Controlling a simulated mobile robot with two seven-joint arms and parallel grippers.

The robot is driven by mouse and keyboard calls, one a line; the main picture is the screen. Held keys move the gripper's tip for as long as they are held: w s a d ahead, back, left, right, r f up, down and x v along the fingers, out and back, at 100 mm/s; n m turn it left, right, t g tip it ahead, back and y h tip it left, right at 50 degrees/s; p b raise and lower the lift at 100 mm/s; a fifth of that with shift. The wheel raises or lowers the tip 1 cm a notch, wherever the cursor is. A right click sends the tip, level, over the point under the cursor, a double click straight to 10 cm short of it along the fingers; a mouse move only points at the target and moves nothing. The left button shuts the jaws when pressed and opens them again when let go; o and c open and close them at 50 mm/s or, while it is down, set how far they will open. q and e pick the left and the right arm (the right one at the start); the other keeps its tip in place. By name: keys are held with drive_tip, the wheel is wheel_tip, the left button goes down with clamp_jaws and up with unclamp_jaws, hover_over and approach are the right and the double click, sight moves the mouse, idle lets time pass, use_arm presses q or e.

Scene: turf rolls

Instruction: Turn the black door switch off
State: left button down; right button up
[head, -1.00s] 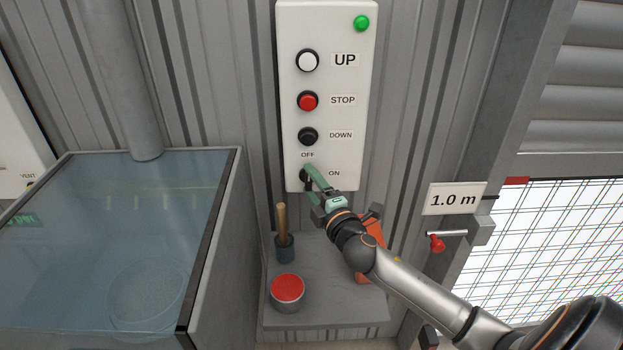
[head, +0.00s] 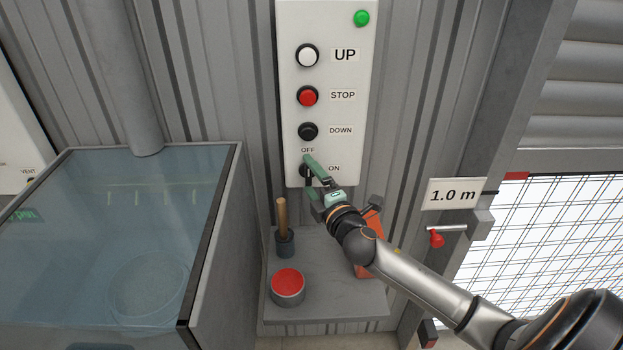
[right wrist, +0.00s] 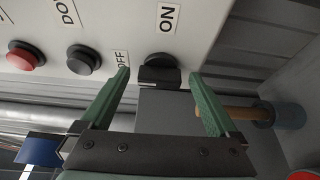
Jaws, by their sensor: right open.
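The black door switch (right wrist: 158,74) sits at the bottom of the white control panel (head: 354,80), by the OFF and ON labels. In the right wrist view it shows between and beyond the fingertips of my right gripper (right wrist: 158,82). That gripper is open, its green fingers to either side of the switch; I cannot tell whether either finger touches it. In the head view the right gripper (head: 308,172) covers most of the switch, so its setting is hard to read there. A green lamp (head: 361,18) shows at the panel's top right. My left gripper is not in view.
Above the switch are the white UP button (head: 307,56), red STOP button (head: 307,96) and black DOWN button (head: 308,131). Below is a grey shelf (head: 330,300) with a red-topped tin (head: 288,286) and a brush-like wooden handle (head: 282,217). A glass-topped tank (head: 120,220) stands left.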

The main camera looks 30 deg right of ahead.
drive_tip(key=shift+s, duration=0.1)
drive_tip(key=s+a+b, duration=0.2)
drive_tip(key=s, duration=1)
drive_tip(key=shift+s, duration=0.1)
idle(0.4)
drive_tip(key=s+a+f+m+g, duration=0.2)
drive_tip(key=s+f+m+g, duration=0.35)
drive_tip(key=f, duration=0.25)
drive_tip(key=s+a+f+m+g, duration=0.3)
drive_tip(key=s+f+m+g, duration=0.2)
drive_tip(key=s+f+m, duration=0.3)
drive_tip(key=s+a+f+m+g+y, duration=0.1)
drive_tip(key=s+a+f+g+y, duration=0.25)
drive_tip(key=s+a, duration=0.3)
drive_tip(key=w+a+f+t+y, duration=0.1)
drive_tip(key=w+a+f+t, duration=0.1)
drive_tip(key=f, duration=0.3)
drive_tip(key=w+a+f+t, duration=0.2)
drive_tip(key=w+f+t, duration=0.1)
drive_tip(key=f, duration=0.3)
drive_tip(key=shift+a+y, duration=0.2)
drive_tip(key=shift+y, duration=0.15)
